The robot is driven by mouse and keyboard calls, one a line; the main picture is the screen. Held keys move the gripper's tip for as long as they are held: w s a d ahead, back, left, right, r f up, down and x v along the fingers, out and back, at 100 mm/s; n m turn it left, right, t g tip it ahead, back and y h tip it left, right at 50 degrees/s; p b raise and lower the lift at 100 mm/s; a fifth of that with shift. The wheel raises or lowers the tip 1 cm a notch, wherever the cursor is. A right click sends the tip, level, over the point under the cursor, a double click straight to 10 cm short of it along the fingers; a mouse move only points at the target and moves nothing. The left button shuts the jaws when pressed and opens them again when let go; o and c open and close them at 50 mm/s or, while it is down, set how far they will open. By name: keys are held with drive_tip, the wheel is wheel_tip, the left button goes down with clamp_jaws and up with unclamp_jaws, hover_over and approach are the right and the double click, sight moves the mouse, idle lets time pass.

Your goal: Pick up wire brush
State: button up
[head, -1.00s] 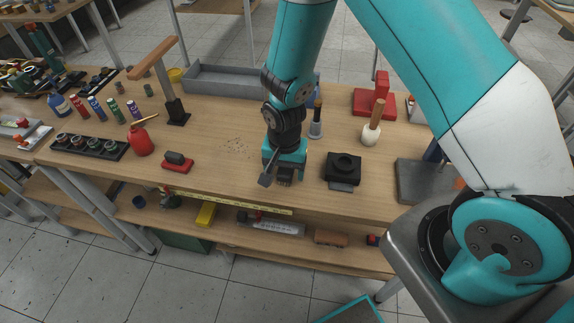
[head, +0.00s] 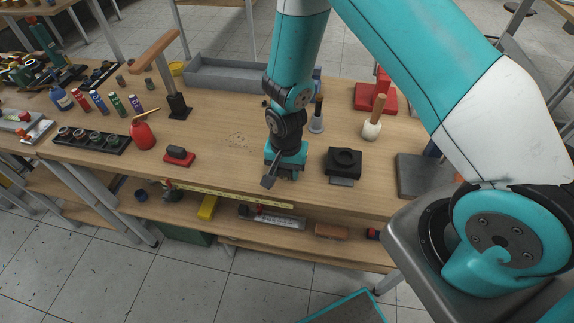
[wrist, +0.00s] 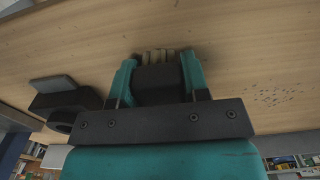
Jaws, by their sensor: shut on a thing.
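My gripper (wrist: 158,78) points down over the front part of the wooden workbench; it also shows in the head view (head: 287,172). In the wrist view its two teal fingers are closed on the sides of a dark block with a tan, ridged end (wrist: 160,55), which I take to be the wire brush. The rest of the brush is hidden by the gripper. I cannot tell whether it touches the bench top.
A black box-like fixture (head: 344,161) stands close to the right of my gripper. A red-and-black block (head: 180,156) lies to the left. A brush in a grey holder (head: 317,118) and a wooden-handled tool (head: 374,122) stand behind. The bench's front edge is near.

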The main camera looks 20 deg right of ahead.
wheel_tip(320, 180, up, 20)
drive_tip(key=b, duration=0.1)
drive_tip(key=shift+b, duration=0.35)
